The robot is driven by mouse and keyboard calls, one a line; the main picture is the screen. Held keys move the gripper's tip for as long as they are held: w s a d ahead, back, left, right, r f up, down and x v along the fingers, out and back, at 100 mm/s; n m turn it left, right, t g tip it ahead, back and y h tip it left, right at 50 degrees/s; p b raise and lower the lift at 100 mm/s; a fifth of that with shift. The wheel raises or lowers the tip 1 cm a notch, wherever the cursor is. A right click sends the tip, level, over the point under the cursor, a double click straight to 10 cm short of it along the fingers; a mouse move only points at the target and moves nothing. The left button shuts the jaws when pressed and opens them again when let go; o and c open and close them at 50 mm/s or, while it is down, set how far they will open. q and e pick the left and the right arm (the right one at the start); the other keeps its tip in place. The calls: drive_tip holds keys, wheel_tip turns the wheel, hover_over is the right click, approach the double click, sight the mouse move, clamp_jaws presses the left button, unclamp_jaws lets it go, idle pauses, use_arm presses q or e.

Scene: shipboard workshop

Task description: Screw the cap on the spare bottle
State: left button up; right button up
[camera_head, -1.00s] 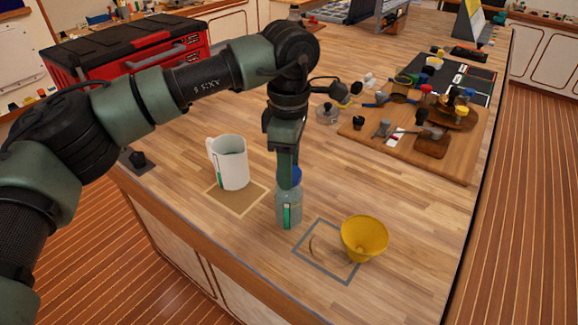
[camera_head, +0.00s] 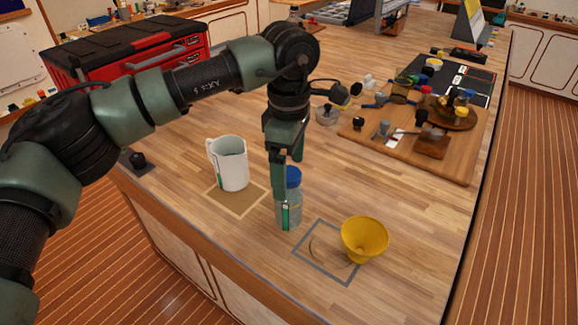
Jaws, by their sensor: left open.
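The spare bottle (camera_head: 290,212) stands upright on the wooden bench, clear with a green and white label strip. A blue cap (camera_head: 293,177) sits on its top; I cannot tell how tight it is. My left gripper (camera_head: 287,174) is open and points down at the bottle's top. One finger is in front of the left side of the cap and bottle, and the other shows behind and above the cap to the right. My right gripper is not in view.
A yellow funnel (camera_head: 364,238) stands to the right, by a grey square outline (camera_head: 313,264). A wooden board (camera_head: 400,148) with small items lies behind right. A red toolbox (camera_head: 130,55) is at back left.

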sight(289, 173)
use_arm(q)
drive_tip(key=shift+r+p, duration=1.8)
drive_tip(key=shift+r, duration=1.25)
drive_tip(key=shift+f, duration=0.1)
